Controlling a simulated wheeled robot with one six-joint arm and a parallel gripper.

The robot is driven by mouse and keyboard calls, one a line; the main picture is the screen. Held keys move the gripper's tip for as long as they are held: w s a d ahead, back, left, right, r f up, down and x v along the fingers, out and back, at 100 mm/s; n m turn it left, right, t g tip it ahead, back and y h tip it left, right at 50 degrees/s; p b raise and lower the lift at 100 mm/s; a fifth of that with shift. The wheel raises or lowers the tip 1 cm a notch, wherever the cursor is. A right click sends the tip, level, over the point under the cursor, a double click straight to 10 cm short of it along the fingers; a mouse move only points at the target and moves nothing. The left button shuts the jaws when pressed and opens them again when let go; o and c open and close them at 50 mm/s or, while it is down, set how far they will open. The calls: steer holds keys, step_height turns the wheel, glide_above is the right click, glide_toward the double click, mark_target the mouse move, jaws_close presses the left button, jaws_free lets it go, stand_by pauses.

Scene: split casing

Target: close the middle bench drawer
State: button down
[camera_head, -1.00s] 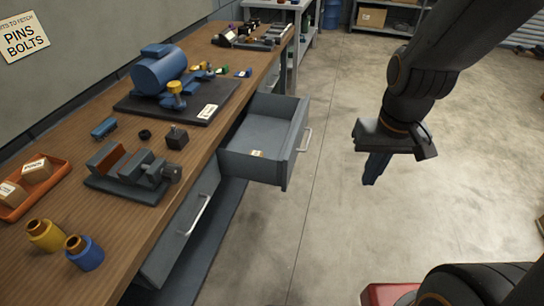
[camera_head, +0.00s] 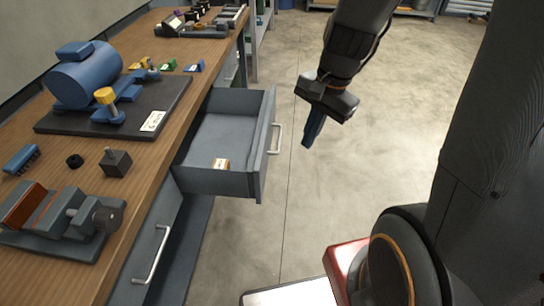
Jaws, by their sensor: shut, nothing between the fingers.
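The middle bench drawer (camera_head: 218,184) is grey and stands pulled out from the workbench (camera_head: 150,75). Its front carries a pale bar handle (camera_head: 276,139). The fingers are together and hold nothing. A gap shows between the fingers and the handle in the picture.
On the bench are a blue motor-like machine (camera_head: 88,76) on a dark plate (camera_head: 60,122), a vise (camera_head: 60,225) and small parts. A nearer drawer with a handle (camera_head: 152,254) is shut. A red object (camera_head: 344,262) stands low in front. The floor to the right is clear.

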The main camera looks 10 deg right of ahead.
mark_target(274, 154)
steer(key=w+f+m+y+b, duration=0.2)
steer(key=w+f+m+b, duration=0.2)
steer(key=w+f+m, duration=0.55)
steer(key=shift+m+t, duration=0.4)
steer(key=shift+m, duration=0.25)
steer(key=shift+w+a+f+b, duration=0.15)
steer(key=shift+a+f+b, duration=0.05)
steer(key=shift+a+f, duration=1.4)
steer(key=shift+w+a+f+b, duration=0.1)
steer(key=shift+a+f+b, duration=0.05)
steer(key=shift+a+f, duration=1.4)
steer(key=shift+a+r, duration=0.15)
steer(key=shift+a, duration=0.05)
